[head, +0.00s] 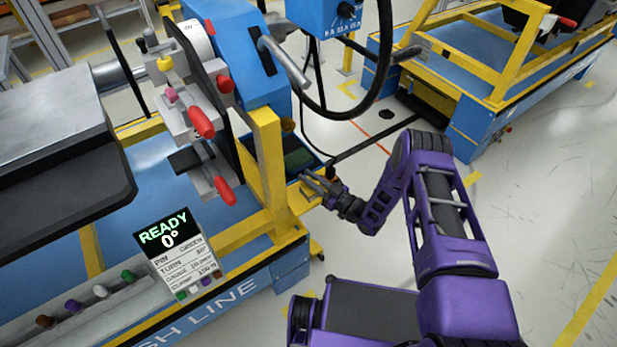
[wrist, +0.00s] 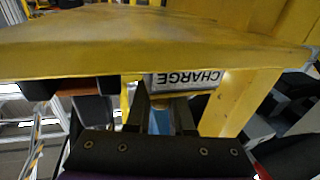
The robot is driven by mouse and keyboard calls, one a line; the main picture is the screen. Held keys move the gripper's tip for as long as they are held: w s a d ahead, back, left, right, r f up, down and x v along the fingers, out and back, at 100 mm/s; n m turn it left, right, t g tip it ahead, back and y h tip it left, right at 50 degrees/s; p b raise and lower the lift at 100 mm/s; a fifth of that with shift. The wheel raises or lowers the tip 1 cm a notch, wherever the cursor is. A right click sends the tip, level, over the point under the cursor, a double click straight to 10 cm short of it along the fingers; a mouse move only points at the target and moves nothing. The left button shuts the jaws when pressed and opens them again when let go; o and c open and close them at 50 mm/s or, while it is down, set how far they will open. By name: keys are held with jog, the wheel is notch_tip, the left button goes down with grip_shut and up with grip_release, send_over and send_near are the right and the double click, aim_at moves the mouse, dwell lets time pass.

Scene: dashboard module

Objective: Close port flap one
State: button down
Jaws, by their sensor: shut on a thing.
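My gripper (head: 312,186) is at the yellow ledge (head: 303,205) on the right end of the near blue-and-yellow cart. In the wrist view, its dark fingers (wrist: 166,112) reach up to a small piece with a white plate (wrist: 185,79) reading CHARGE upside down. The gripper is shut on this piece, just under the edge of a broad yellow panel (wrist: 150,42). The contact is partly hidden, and I cannot tell how far any flap stands open. No marking for flap one is readable.
A yellow post (head: 268,165) stands left of my gripper, and a dark green-floored tray (head: 298,158) lies behind it. Red-tipped levers (head: 202,122) stick out at the left. Clear floor (head: 540,230) lies to the right.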

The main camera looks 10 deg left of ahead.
dwell(0.4)
jog(key=c, duration=0.8)
grip_release()
jog(key=p+v, duration=0.1)
jog(key=v, duration=1.6)
jog(key=shift+d+f, duration=0.15)
jog(key=shift+d, duration=0.1)
jog(key=shift+s, duration=0.15)
